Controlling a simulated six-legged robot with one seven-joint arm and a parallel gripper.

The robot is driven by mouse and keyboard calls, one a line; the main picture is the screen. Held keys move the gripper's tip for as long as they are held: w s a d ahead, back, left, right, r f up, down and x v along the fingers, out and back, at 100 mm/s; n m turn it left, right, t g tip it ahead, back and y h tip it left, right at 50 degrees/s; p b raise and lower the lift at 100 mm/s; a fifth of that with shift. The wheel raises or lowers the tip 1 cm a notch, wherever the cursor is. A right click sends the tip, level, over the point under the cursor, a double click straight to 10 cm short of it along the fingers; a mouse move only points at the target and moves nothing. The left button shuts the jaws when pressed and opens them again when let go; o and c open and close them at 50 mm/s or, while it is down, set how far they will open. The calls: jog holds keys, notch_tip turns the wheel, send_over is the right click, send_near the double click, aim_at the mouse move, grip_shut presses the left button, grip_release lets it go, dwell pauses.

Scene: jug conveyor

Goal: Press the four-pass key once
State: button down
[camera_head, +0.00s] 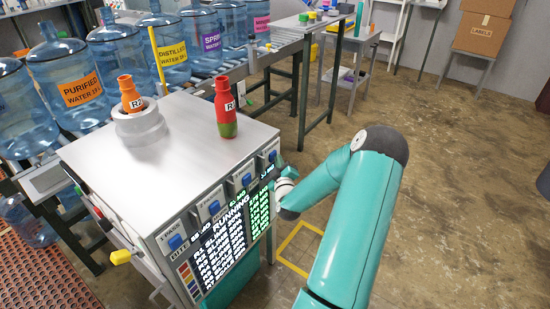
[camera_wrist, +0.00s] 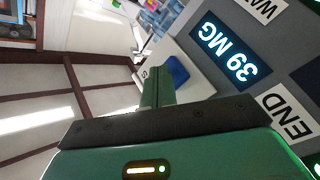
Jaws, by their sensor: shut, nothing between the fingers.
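The grey control cabinet has a row of blue keys along its front top edge, each on a white plate. The leftmost plate reads 1 PASS; the rightmost blue key (camera_head: 271,156) stands in the fourth place, its label too small to read. My gripper (camera_wrist: 153,74) is shut and empty. In the head view my arm reaches the cabinet's right end, with the hand beside the rightmost key and mostly hidden. In the wrist view a blue key (camera_wrist: 178,70) on a white plate lies just right of my fingertips. I cannot tell whether they touch.
A RUNNING screen (camera_head: 222,243) fills the cabinet front below the keys. A red-green bottle (camera_head: 225,112) and an orange bottle (camera_head: 130,96) in a grey ring stand on top. A lit 39 MG display (camera_wrist: 231,52) and an END label (camera_wrist: 289,115) are near my gripper.

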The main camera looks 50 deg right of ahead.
jog(key=shift+s, duration=0.75)
jog(key=shift+s, duration=0.1)
jog(key=shift+s+d, duration=0.15)
jog(key=shift+s, duration=1.1)
jog(key=shift+s+d, duration=0.1)
jog(key=shift+s, duration=1.1)
